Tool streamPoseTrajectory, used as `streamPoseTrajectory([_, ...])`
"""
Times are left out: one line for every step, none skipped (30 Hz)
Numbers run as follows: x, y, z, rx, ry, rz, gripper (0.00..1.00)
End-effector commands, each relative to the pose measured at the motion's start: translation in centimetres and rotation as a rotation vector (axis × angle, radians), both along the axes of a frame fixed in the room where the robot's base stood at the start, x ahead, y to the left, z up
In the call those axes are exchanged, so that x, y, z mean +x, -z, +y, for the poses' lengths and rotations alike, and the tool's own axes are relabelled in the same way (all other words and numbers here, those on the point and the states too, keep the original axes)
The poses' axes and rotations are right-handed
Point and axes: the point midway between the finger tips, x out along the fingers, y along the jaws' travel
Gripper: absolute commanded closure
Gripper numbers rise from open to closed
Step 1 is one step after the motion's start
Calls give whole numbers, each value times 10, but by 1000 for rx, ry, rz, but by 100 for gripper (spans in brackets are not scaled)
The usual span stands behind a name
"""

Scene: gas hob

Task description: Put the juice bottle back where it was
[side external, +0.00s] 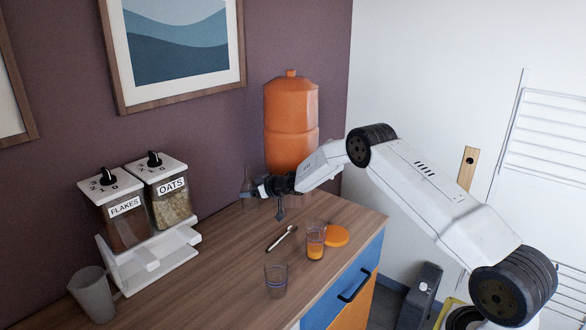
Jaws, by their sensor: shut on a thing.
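A clear, narrow-necked bottle (247,183), which I take for the juice bottle, is near the wall at the back of the wooden counter (215,262). My gripper (259,189) reaches it from the right and is shut on it. The bottle looks about upright. The gripper hides part of its right side, and I cannot tell whether its base touches the counter. No juice can be made out in it at this size. A glass with orange juice (315,244) stands near the front edge of the counter.
A large orange dispenser (291,115) stands behind my arm. An empty glass (276,281), a spoon (282,239) and an orange lid (336,236) are in front. The counter's middle is clear.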

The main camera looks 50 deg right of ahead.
Motion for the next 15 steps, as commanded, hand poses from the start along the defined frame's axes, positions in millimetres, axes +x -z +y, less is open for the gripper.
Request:
streamPoseTrajectory([1, 0, 0, 0, 0, -2, 90])
streamPoseTrajectory([1, 0, 0, 0, 0, -2, 90])
streamPoseTrajectory([2, 1, 0, -1, 0, -2, 90])
streamPoseTrajectory([3, 2, -1, -1, 0, -2, 90])
streamPoseTrajectory([3, 3, -1, -1, 0, -2, 90])
streamPoseTrajectory([4, 6, -1, 0, 0, -1, 90])
streamPoseTrajectory([4, 11, -1, 1, 0, 0, 90])
streamPoseTrajectory([4, 14, -1, 1, 0, 0, 90])
streamPoseTrajectory([4, 19, -1, 0, 0, 0, 90])
streamPoseTrajectory([4, 22, -1, -1, 1, 1, 90])
streamPoseTrajectory([4, 25, -1, 0, 1, 0, 90])
streamPoseTrajectory([4, 28, -1, 1, 1, 0, 90])
streamPoseTrajectory([4, 30, -1, 0, 1, 0, 90])
streamPoseTrajectory([4, 32, -1, 0, 1, 0, 90])
streamPoseTrajectory([4, 33, -1, -2, 1, -1, 90])
